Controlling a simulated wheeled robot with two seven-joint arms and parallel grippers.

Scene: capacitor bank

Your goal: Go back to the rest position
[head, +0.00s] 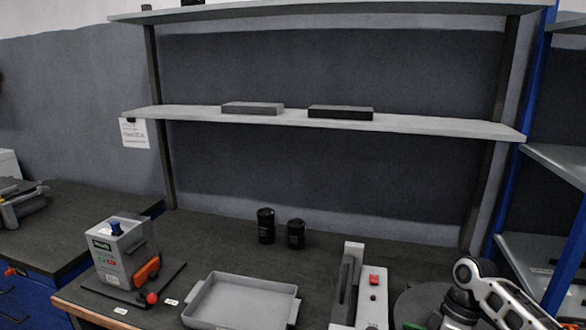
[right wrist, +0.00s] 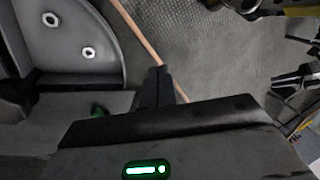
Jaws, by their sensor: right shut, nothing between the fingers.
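My right arm shows at the lower right of the head view, with its gripper out of that frame. In the right wrist view my right gripper (right wrist: 160,84) is shut and empty. It is over or near the wood-coloured bench edge (right wrist: 124,22), beside a round grey dish (right wrist: 72,72) with two nuts (right wrist: 87,52) in it. My left gripper is not in view. Two black capacitors (head: 266,226) stand upright on the dark bench (head: 205,232), apart from my arm.
A grey tray (head: 203,308) stands at the front middle. A grey unit with a red button (head: 374,280) is to its right, near my arm. A tester with an orange lever (head: 147,271) stands left. A shelf (head: 420,124) holding two flat boxes (head: 340,112) spans behind.

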